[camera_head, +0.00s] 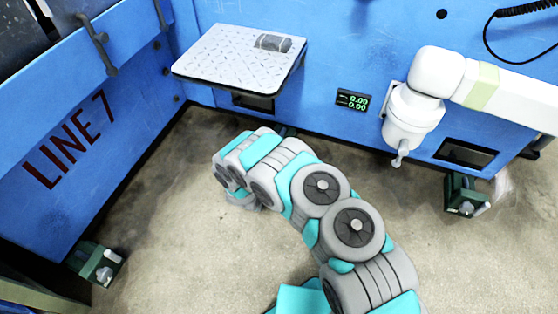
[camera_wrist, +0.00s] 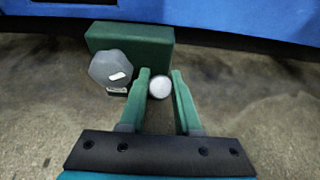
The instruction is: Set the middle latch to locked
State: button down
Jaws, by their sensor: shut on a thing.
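The middle latch shows in the wrist view as a green block (camera_wrist: 130,42) low against the blue machine, with a grey hexagonal hub (camera_wrist: 110,68) on its front left. The hub bears a small white mark. A pale round knob (camera_wrist: 160,87) sits right of the hub, between the two green fingers of my gripper (camera_wrist: 160,74). My gripper is shut on this knob. Any link between knob and hub is hidden. In the head view, my arm hides the gripper and nearly all of the middle latch.
Similar green latches stand on the floor at the left (camera_head: 95,262) and right (camera_head: 465,195). A metal tread plate shelf (camera_head: 225,62) with a grey part (camera_head: 272,43) juts from the blue machine above. A white arm (camera_head: 412,115) hangs at the right. Bare concrete floor lies around.

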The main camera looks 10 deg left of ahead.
jog(key=shift+w+d+r+g+b, duration=0.1)
jog(key=shift+w+r+g+b, duration=0.25)
jog(key=shift+g, duration=0.35)
jog(key=c, duration=0.9)
grip_release()
jog(key=shift+c, duration=0.2)
jog(key=shift+s, duration=0.1)
jog(key=v, duration=0.7)
jog(key=shift+s+r+p, duration=0.25)
jog(key=shift+p, duration=0.15)
